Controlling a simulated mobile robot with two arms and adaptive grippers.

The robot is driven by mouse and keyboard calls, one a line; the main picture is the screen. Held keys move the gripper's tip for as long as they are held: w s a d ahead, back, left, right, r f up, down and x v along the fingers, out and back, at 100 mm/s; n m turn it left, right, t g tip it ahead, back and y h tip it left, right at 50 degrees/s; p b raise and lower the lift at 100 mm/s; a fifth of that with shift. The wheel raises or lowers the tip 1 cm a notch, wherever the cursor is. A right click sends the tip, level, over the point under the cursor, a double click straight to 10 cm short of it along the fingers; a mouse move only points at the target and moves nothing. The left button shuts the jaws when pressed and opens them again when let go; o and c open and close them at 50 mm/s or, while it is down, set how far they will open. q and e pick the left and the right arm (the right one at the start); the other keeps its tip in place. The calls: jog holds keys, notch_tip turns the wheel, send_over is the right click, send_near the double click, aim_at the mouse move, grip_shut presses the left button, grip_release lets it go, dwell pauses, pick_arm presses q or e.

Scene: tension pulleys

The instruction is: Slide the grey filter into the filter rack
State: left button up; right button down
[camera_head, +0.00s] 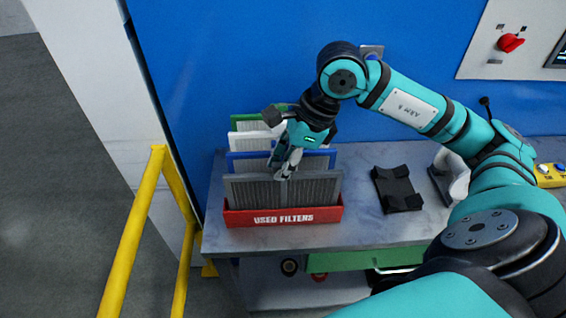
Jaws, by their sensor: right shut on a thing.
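The grey filter (250,191) stands upright at the front of the red rack (283,216) labelled "USED FILTERS", on the grey bench. Its lower edge is hidden behind the rack's front wall. My right gripper (287,175) points down and is shut on the filter's top edge near its middle. Behind it stand a blue-framed filter (245,162), a white-framed filter (240,141) and a green-framed filter (248,122), partly hidden by the gripper. My left gripper is not in view.
A black cradle (397,189) lies on the bench (355,215) right of the rack. A white and dark object (452,174) is farther right, beside my arm. A yellow rail (135,232) is at left.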

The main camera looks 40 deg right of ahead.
jog(key=shift+f, duration=0.35)
jog(key=c, duration=1.2)
grip_release()
jog(key=shift+r, duration=0.1)
jog(key=v, duration=1.2)
jog(key=shift+w, duration=0.1)
